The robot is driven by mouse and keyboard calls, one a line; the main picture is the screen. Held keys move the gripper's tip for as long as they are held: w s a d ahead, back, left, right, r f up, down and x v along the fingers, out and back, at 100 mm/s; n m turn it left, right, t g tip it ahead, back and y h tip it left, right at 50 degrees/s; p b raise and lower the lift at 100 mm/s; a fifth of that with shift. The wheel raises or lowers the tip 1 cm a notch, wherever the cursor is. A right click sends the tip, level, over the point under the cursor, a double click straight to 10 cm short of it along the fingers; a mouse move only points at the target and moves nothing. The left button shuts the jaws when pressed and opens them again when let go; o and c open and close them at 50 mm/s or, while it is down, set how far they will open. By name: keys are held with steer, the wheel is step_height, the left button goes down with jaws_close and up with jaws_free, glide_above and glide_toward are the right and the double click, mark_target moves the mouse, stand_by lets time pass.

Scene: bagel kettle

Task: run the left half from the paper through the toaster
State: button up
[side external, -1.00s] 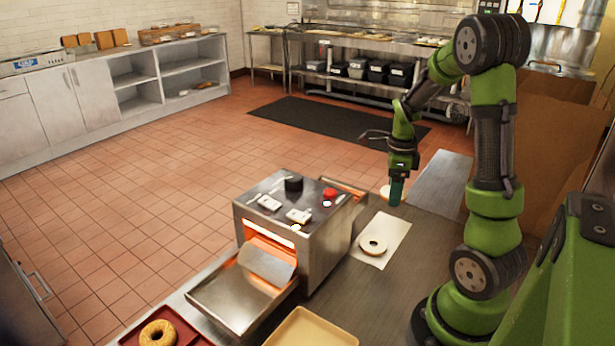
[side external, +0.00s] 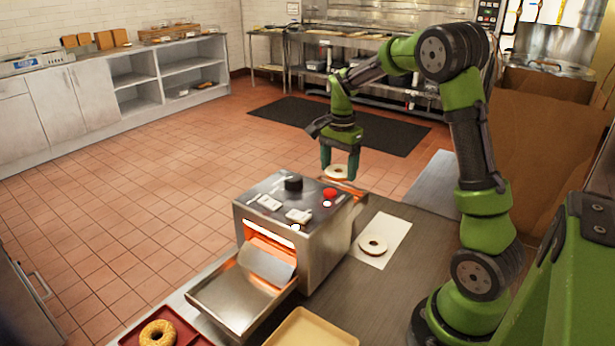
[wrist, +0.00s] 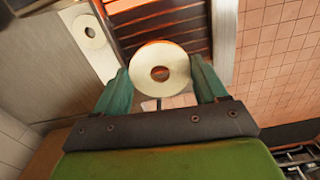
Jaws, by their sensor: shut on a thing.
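My gripper (side external: 340,164) is shut on a bagel half (side external: 337,172), cut face showing pale with a centre hole. It holds the half in the air above the far end of the toaster (side external: 285,215). In the wrist view the held half (wrist: 160,70) sits between the green fingers, with the toaster's slatted, orange-lit conveyor (wrist: 158,22) beyond it. Another bagel half (side external: 373,244) lies on the white paper (side external: 388,232) on the counter. The paper also shows in the wrist view (wrist: 76,50).
The toaster has a red button (side external: 330,193) and black knob on top, and a chute (side external: 240,300) at its near end. A whole bagel (side external: 158,334) lies on a red tray (side external: 186,330). A tan tray (side external: 312,330) is at the front.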

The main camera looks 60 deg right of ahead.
steer(key=shift+w+a+n, duration=0.25)
steer(key=shift+w+n, duration=0.05)
steer(key=shift+w, duration=0.05)
steer(key=shift+f, duration=2.6)
steer(key=o, duration=1.1)
steer(key=shift+r, duration=0.15)
step_height(320, 180, up, 7)
steer(key=shift+f, duration=0.1)
